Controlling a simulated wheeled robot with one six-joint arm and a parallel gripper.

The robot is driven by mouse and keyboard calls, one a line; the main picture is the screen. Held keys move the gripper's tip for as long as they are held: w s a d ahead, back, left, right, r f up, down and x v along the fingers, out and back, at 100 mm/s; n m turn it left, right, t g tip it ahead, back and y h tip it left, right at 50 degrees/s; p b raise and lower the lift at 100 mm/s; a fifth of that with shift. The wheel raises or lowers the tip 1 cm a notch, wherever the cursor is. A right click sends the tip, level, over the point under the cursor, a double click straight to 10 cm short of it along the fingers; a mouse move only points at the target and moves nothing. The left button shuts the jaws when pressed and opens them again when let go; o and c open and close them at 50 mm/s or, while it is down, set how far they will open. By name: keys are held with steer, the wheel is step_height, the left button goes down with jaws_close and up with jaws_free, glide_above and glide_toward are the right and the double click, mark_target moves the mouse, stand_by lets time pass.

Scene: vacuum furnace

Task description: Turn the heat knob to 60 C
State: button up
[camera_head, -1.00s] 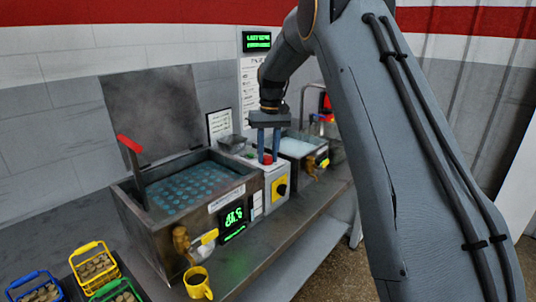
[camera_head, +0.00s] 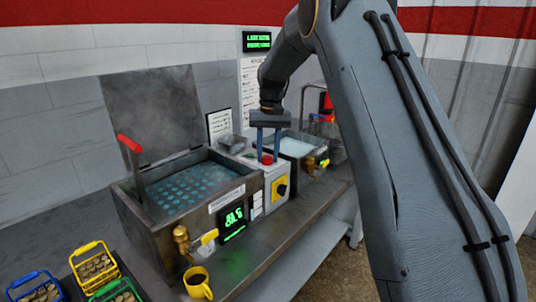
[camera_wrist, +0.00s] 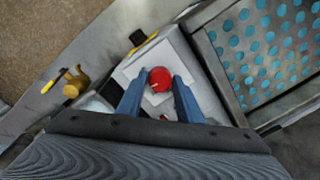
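A white control box (camera_head: 272,192) stands between two baths. Its front has a yellow plate with a black knob (camera_head: 281,187); any scale on it is too small to read. A round red knob or button (camera_wrist: 160,79) is on the box's top and also shows in the head view (camera_head: 267,159). My gripper (camera_head: 268,156) points down over the box top. In the wrist view my gripper (camera_wrist: 161,76) is open, with one finger on each side of the red piece. I cannot tell whether the fingers touch it. A green display (camera_head: 234,221) on the left bath is too blurred to read.
The left bath (camera_head: 150,215) has an open lid, a red-handled lever (camera_head: 130,145) and a brass tap (camera_head: 181,240). The right bath (camera_head: 300,147) stands behind the box. A yellow mug (camera_head: 197,283) and small baskets (camera_head: 95,262) are at front left.

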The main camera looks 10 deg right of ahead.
mark_target(269, 156)
steer(key=shift+o, duration=1.4)
steer(key=shift+d+r+b, duration=0.2)
steer(key=shift+r+b, duration=1)
steer(key=shift+r, duration=2.75)
